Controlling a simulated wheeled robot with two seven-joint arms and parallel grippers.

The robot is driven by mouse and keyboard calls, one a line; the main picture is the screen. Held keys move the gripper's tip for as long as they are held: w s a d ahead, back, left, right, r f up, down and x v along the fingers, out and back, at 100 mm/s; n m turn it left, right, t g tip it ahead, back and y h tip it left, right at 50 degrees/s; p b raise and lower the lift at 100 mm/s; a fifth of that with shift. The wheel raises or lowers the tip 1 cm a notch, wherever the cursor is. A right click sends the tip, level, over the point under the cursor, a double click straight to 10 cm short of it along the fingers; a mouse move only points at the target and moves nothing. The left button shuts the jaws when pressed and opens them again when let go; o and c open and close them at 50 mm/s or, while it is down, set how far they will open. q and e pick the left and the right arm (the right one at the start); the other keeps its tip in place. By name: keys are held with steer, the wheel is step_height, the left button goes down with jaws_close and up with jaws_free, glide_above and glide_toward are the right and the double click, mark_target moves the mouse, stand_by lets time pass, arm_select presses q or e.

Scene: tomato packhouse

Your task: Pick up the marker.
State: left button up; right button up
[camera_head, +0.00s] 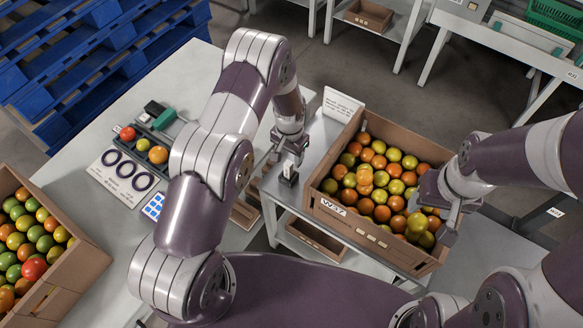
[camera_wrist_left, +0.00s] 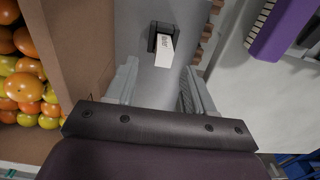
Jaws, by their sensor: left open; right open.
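A small white, lettered block, apparently the marker (camera_wrist_left: 165,52), stands in a black holder (camera_wrist_left: 152,43) on the grey stand in the left wrist view. In the head view the marker (camera_head: 289,170) shows small, just below my left gripper (camera_head: 290,150). My left gripper (camera_wrist_left: 158,88) is open, with one finger on each side of the picture's middle. The marker appears ahead of the fingertips, roughly between their lines, and nothing is held. My right gripper (camera_head: 445,212) is open over the right side of the tomato crate; its fingers are partly hard to make out.
The cardboard tomato crate (camera_head: 325,207) stands right beside the marker's holder. A white sign (camera_head: 342,104) stands behind it. The left table holds a ring gauge card (camera_head: 125,174), a green-handled tool (camera_head: 165,119) and another tomato crate (camera_head: 80,262). A purple object (camera_wrist_left: 283,28) lies at right in the wrist view.

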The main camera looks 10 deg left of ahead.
arm_select(q)
steer(key=f, duration=0.2)
steer(key=f+p, duration=0.1)
steer(key=f, duration=0.3)
steer(key=shift+a+p, duration=0.25)
steer(key=shift+p, duration=0.15)
steer(key=shift+w+f, duration=0.1)
steer(key=shift+f, duration=0.2)
steer(key=c, duration=1)
step_height(320, 180, up, 10)
steer(key=shift+r+b, duration=0.25)
steer(key=shift+b, duration=0.5)
step_height(320, 180, up, 5)
steer(key=p, duration=0.3)
glide_above(288, 164)
steer(key=shift+w+f, duration=0.1)
steer(key=shift+f, duration=0.1)
